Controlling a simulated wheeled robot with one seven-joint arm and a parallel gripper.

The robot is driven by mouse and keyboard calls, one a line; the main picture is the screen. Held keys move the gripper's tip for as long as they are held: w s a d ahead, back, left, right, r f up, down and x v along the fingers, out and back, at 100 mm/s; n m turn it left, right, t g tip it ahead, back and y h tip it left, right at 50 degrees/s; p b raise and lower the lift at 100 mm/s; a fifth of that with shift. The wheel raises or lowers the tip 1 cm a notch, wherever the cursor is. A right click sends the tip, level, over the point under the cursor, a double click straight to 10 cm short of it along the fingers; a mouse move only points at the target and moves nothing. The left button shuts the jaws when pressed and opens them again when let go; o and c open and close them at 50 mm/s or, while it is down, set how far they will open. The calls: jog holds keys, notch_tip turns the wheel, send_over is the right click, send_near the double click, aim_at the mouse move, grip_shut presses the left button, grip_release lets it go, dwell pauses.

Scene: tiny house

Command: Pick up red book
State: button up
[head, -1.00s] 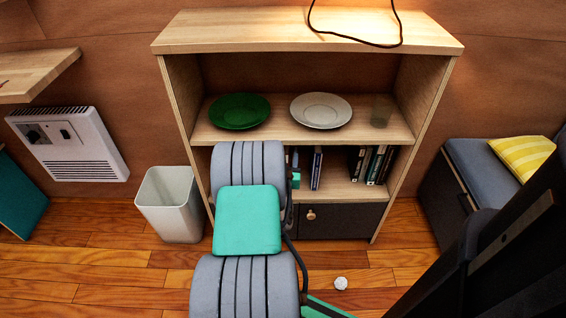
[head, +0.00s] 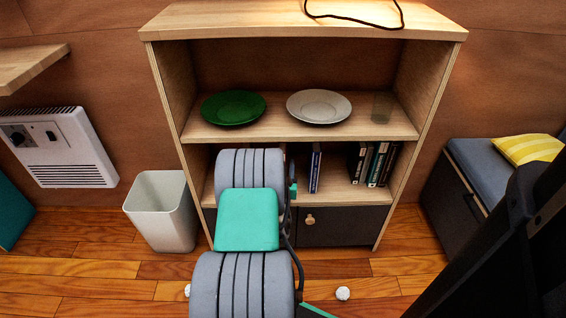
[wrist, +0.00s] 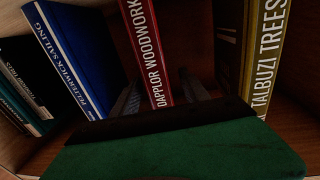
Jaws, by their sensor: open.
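The red book (wrist: 148,52) stands upright, slightly tilted, in the middle of the wrist view, its spine lettered with "WOODWORK" toward me. My gripper (wrist: 160,90) is open, with one grey finger on each side of the red book's lower spine. I cannot tell whether the fingers touch it. The green-and-black part along the bottom of the wrist view is mine and hides the book's foot. In the head view my arm hides the red book and the gripper at the lower shelf.
A blue book (wrist: 70,60) is left of the red one, and an olive book (wrist: 266,50) is right. Several dark books (head: 373,165) stand on the shelf unit (head: 290,130). Plates (head: 233,107) and a glass sit above. A bin (head: 163,215) stands left.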

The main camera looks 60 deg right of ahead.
jog(key=b+x, duration=0.1)
jog(key=x, duration=0.3)
jog(key=shift+w+d, duration=0.1)
jog(key=shift+d, duration=0.3)
jog(key=shift+c, duration=0.5)
grip_shut()
dwell(0.4)
jog(key=shift+r, duration=0.1)
